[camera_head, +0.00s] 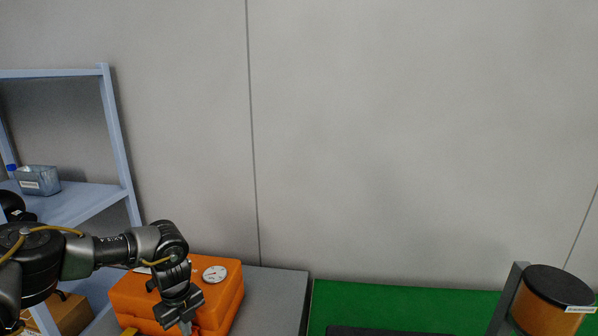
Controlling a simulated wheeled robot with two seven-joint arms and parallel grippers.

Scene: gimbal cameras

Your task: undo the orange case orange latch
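The orange case (229,299) stands closed on a grey surface at the lower left. A round white dial (215,273) shows on its top. My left arm comes in from the left across the case, and my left gripper (186,327) points down at the front of the case. Its fingertips are at the bottom edge of the picture, so whether it is open or shut cannot be made out. The orange latch cannot be picked out; the arm and the picture edge hide part of the case's front. My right gripper is not in view.
A grey-blue shelf (75,205) with a tissue box (38,180) stands at the left. A cardboard box (68,313) sits low beside the case. A green surface (400,302) and an orange cylinder with a black top (545,305) are at the right.

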